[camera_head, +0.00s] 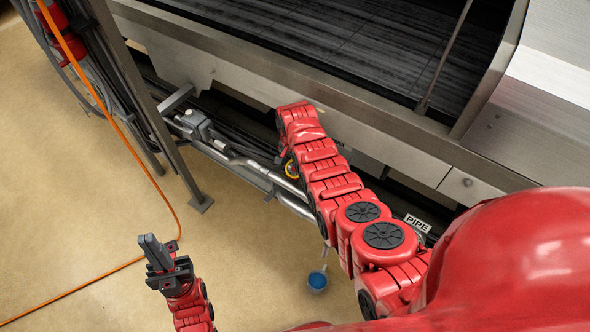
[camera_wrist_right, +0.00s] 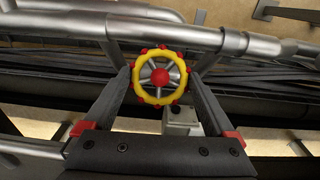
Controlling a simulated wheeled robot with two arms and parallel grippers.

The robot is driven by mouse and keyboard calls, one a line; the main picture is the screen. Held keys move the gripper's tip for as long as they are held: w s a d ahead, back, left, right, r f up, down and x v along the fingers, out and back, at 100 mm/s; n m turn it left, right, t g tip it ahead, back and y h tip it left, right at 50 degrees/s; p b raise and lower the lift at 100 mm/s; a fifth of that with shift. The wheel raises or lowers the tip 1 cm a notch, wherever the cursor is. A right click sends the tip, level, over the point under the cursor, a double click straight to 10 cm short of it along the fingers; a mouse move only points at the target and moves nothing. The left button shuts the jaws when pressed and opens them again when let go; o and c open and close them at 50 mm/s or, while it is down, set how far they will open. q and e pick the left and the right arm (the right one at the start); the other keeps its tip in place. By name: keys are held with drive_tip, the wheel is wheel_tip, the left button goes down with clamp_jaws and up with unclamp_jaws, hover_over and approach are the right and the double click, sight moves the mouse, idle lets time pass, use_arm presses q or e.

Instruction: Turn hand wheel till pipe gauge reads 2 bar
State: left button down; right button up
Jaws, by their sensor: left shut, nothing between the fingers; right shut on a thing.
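The hand wheel (camera_wrist_right: 160,78) has a yellow rim with red knobs, grey spokes and a red hub. In the right wrist view it sits on the pipe between the two fingers of my right gripper (camera_wrist_right: 159,82), which is shut on its rim from both sides. A "PIPE" label (camera_head: 418,223) shows at the right, partly beside my arm; no readable gauge dial shows. My left gripper (camera_head: 152,252) is shut and empty above the floor.
Grey pipes (camera_head: 240,162) run low along the machine's steel frame (camera_head: 300,84). A metal post (camera_head: 150,110) and an orange cable (camera_head: 130,150) stand left. A small blue round object (camera_head: 317,281) is low by my right arm.

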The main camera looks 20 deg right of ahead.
drive_tip(key=shift+n+g+h+b, duration=0.3)
drive_tip(key=shift+n+b, duration=0.6)
drive_tip(key=shift+b, duration=0.05)
drive_tip(key=o, duration=1.1)
drive_tip(key=shift+c, duration=0.2)
drive_tip(key=shift+r, duration=0.1)
wheel_tip(320, 180, up, 10)
drive_tip(key=a, duration=0.1)
wheel_tip(320, 180, up, 7)
drive_tip(key=p, duration=0.5)
hover_over(291, 167)
drive_tip(key=shift+a, duration=0.35)
